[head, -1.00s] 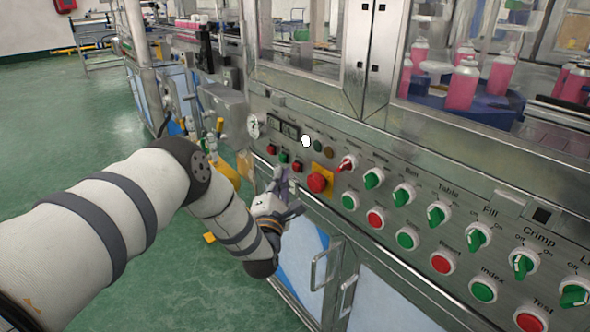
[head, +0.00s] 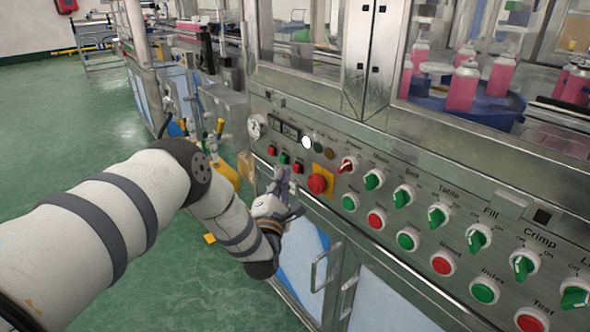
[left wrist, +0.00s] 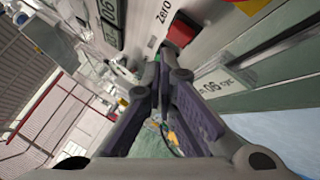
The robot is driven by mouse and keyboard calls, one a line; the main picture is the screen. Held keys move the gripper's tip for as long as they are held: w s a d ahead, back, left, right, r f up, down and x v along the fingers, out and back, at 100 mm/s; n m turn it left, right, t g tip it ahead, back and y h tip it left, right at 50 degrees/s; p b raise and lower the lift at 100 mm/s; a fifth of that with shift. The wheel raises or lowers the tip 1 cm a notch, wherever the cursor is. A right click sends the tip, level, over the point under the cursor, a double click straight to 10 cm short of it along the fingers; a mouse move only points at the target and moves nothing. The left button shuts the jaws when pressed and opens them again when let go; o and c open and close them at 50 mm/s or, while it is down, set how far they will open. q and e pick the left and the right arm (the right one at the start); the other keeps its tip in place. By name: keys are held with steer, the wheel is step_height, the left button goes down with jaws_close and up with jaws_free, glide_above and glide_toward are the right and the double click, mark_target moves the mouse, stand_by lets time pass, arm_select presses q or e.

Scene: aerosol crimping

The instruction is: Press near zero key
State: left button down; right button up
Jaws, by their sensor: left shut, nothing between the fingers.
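My left gripper (head: 283,174) is shut and empty, in front of the panel. In the left wrist view a red key (left wrist: 182,30) stands by the printed word "Zero", just beyond and right of the gripper's closed tips (left wrist: 160,62). The tips look close to the panel, but I cannot tell whether they touch anything. My right gripper is not in view.
A red emergency button (head: 317,183) on a yellow plate is close right of the gripper. Several green and red knobs and buttons run along the panel to the right. Door handles (head: 325,268) stick out below. Pink cans (head: 464,88) stand behind glass.

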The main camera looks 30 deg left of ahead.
arm_select(q)
steer(key=shift+w+d, duration=0.15)
steer(key=shift+w, duration=0.25)
steer(key=shift+w+d+b, duration=0.15)
steer(key=shift+w+b, duration=0.2)
steer(key=shift+b, duration=0.05)
stand_by(0.6)
stand_by(0.4)
steer(key=shift+s+a+p, duration=0.3)
steer(key=shift+s+p, duration=0.1)
steer(key=shift+s, duration=0.35)
